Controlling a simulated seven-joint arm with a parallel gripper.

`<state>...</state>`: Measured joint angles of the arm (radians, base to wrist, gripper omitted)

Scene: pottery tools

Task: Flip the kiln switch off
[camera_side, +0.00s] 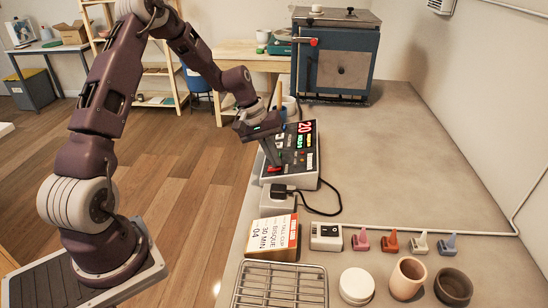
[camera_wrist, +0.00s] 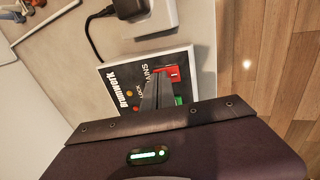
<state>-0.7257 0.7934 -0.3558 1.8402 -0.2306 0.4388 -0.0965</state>
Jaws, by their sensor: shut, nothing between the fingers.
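The kiln control box (camera_side: 307,146) stands on the worktop, with a lit red and green display. My gripper (camera_side: 276,162) is shut and empty, its fingers pointing down at the near part of the box's panel. In the wrist view my gripper (camera_wrist: 157,76) reaches over the panel (camera_wrist: 118,78) beside a red switch piece (camera_wrist: 170,73) near the word MAINS.
A black plug (camera_side: 279,190) and its cable sit in front of the box. The kiln (camera_side: 335,60) stands behind.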

